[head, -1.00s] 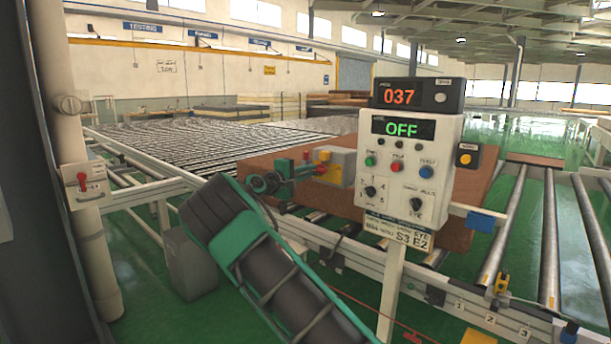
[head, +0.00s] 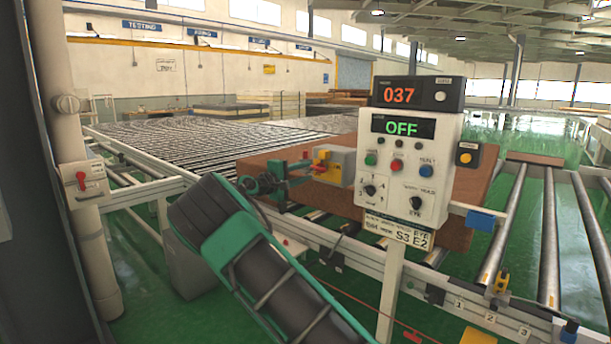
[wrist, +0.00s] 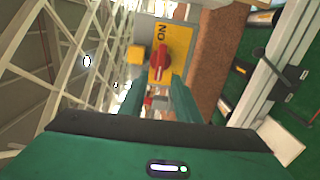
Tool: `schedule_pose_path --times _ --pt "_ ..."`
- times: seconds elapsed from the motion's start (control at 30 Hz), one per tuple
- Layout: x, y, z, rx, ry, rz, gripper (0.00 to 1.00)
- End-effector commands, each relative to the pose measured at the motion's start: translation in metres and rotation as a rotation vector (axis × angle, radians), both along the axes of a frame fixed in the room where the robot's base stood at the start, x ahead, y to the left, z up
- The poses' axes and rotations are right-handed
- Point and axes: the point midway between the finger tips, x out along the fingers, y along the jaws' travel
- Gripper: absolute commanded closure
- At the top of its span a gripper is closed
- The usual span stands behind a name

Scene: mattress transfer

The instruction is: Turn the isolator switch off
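The isolator switch is a red knob (wrist: 160,60) on a yellow plate (wrist: 181,48) in the wrist view. The word ON is printed above the knob, and the knob's long axis points roughly toward it. My gripper (head: 308,165) is just left of that plate.
A control panel (head: 447,165) reading OFF stands close to the right of the switch box. A brown slab (head: 470,200) lies behind it on rollers.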

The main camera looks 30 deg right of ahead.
Motion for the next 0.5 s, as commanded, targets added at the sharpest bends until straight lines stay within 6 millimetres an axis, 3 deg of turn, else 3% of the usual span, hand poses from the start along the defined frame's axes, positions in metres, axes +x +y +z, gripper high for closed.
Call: schedule_pose_path --times 0.3,0.5 --pt "-0.020 0.056 -0.002 0.001 0.003 0.002 0.70" --pt "-0.027 0.074 -0.002 0.001 0.003 0.000 0.70"
